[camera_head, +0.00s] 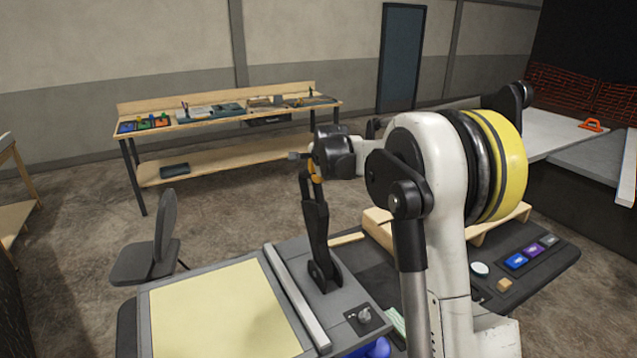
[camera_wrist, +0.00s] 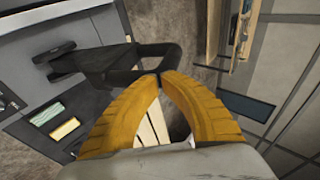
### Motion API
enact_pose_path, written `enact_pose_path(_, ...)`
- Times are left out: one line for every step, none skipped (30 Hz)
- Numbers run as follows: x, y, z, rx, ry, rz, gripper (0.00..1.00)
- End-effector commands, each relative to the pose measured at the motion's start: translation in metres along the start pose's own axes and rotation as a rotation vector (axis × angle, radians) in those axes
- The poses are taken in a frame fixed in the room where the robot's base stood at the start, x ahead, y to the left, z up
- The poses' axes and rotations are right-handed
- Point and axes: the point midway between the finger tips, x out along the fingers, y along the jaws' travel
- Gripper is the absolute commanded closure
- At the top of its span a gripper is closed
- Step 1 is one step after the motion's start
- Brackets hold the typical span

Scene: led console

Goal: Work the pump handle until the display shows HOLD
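The pump handle (camera_head: 316,228) is a black lever rising from a slotted plate on the grey console (camera_head: 350,285). In the head view it stands nearly upright, leaning slightly left at the top. My gripper (camera_head: 315,168) is at its upper end. In the wrist view the yellow fingers (camera_wrist: 160,76) are closed nearly tip to tip at the black crossbar of the handle (camera_wrist: 112,66), which appears to be held between them. The exact contact is partly hidden by the fingers. No display reading HOLD is legible in either view.
A grey chair (camera_head: 155,250) stands left. A workbench (camera_head: 230,115) with tools is at the back. Small coloured boxes (camera_head: 516,261) lie at right. The floor between is clear.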

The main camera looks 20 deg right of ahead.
Motion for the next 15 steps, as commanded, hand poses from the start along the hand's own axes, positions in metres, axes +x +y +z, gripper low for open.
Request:
enact_pose_path(-0.015, -0.001, -0.001, 0.001, 0.000, -0.001, 1.00)
enact_pose_path(-0.022, 0.000, 0.000, 0.001, 0.000, -0.001, 1.00)
enact_pose_path(-0.031, 0.001, 0.000, 0.000, 0.000, -0.001, 1.00)
enact_pose_path(-0.038, 0.002, 0.000, 0.000, 0.000, 0.000, 1.00)
enact_pose_path(-0.045, 0.002, 0.000, 0.000, 0.000, 0.000, 1.00)
enact_pose_path(-0.054, 0.003, 0.000, 0.000, 0.000, 0.000, 1.00)
enact_pose_path(-0.060, 0.003, 0.000, 0.000, 0.000, 0.000, 1.00)
enact_pose_path(-0.066, 0.003, 0.000, 0.000, 0.000, 0.000, 1.00)
enact_pose_path(-0.073, 0.004, 0.000, 0.000, 0.000, 0.000, 1.00)
enact_pose_path(-0.078, 0.004, 0.000, 0.000, 0.000, 0.000, 1.00)
enact_pose_path(-0.082, 0.004, 0.000, 0.000, 0.000, 0.000, 1.00)
enact_pose_path(-0.087, 0.004, 0.000, 0.000, 0.000, 0.000, 1.00)
enact_pose_path(-0.090, 0.004, 0.000, 0.000, 0.000, 0.000, 1.00)
enact_pose_path(-0.093, 0.004, 0.000, 0.000, 0.000, 0.001, 1.00)
enact_pose_path(-0.096, 0.005, 0.000, 0.000, 0.000, 0.001, 1.00)
